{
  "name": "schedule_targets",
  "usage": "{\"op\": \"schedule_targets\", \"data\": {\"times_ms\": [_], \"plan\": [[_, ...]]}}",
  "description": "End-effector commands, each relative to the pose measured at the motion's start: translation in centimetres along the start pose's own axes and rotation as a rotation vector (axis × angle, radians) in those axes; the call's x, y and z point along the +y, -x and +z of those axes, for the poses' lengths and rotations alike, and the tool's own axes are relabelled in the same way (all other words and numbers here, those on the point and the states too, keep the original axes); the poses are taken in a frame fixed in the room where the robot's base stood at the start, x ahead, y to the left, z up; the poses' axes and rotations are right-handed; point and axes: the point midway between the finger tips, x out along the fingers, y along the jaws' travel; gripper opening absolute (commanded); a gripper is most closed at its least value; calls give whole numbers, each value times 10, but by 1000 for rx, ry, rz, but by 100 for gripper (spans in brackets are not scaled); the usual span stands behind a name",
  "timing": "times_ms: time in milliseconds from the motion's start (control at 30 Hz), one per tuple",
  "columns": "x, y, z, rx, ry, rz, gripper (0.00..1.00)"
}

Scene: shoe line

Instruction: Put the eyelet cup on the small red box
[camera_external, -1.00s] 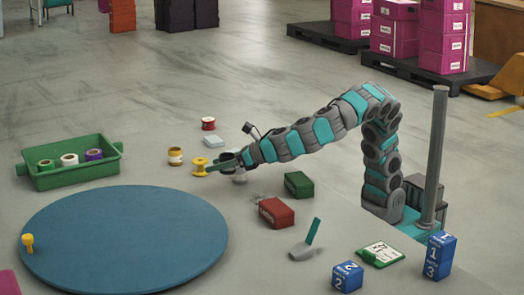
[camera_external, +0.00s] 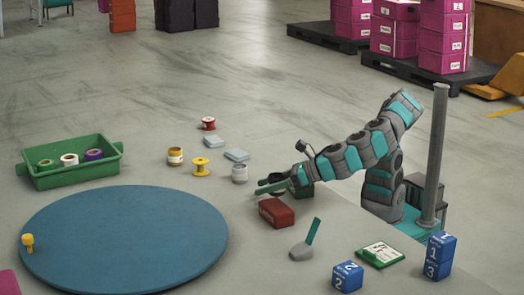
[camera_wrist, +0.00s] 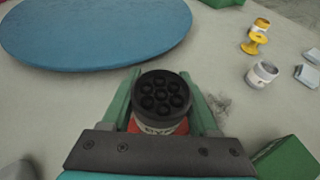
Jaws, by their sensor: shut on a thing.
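The eyelet cup (camera_wrist: 161,97) is a pale cup with a dark top full of round holes. It sits upright between the two green fingers of my gripper (camera_external: 268,186), which are shut on it; it also shows in the wrist view. In the external view I cannot make the cup out clearly. The small red box (camera_external: 277,213) lies on the floor just below my gripper. In the wrist view only slivers of the red box (camera_wrist: 184,127) show under the cup; the rest is hidden. The cup appears above the box; I cannot tell whether they touch.
A green box (camera_external: 303,189) stands close behind my gripper. A pale cup (camera_external: 239,174), a yellow spool (camera_external: 200,167) and pale blocks (camera_external: 237,155) are to the left and back. A scraper-like tool (camera_external: 303,250) lies in front. A blue round mat (camera_external: 125,240) is at left.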

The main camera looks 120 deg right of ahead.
Motion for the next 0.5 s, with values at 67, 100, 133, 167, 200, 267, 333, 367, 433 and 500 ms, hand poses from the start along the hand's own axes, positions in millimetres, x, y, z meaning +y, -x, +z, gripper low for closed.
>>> {"op": "schedule_targets", "data": {"times_ms": [67, 100, 133, 167, 200, 267, 333, 367, 433, 500], "plan": [[0, -3, -7, -1, 2, -1, 0], [0, -5, -12, -1, 2, 0, 0], [0, -7, -16, -1, 2, 1, 0], [0, -8, -20, -1, 2, 1, 0], [0, -11, -25, 0, 2, 2, 0], [1, -13, -32, -1, 1, 3, 0], [1, -14, -34, -2, 0, 3, 0], [1, -14, -34, -2, -1, 3, 0], [1, -14, -34, -2, -2, 4, 0], [1, -14, -34, -1, -1, 3, 0]]}}
